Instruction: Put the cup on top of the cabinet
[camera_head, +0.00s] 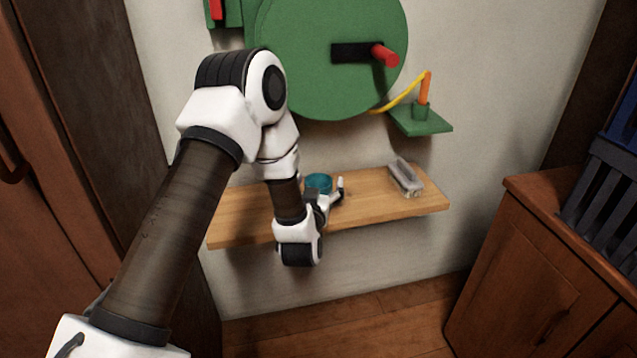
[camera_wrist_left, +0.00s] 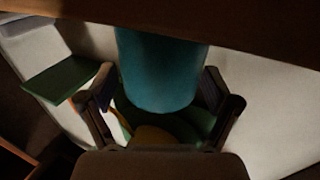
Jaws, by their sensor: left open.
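A teal cup (camera_head: 318,182) stands on the wooden wall shelf (camera_head: 375,203), partly hidden behind my left gripper. My left gripper (camera_head: 326,190) is at the cup, reaching over the shelf's front edge. In the left wrist view, the teal cup (camera_wrist_left: 160,70) lies between the two spread fingers of my left gripper (camera_wrist_left: 158,76), with a gap at least on the right side. The brown wooden cabinet (camera_head: 515,260) stands at the lower right, its top partly in view. My right gripper is not in view.
A grey block-like item (camera_head: 405,177) lies at the shelf's right end. A dark slatted crate (camera_head: 605,190) stands on the cabinet top. A green disc (camera_head: 300,60) with a red peg and a small green ledge (camera_head: 422,122) are on the wall above the shelf.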

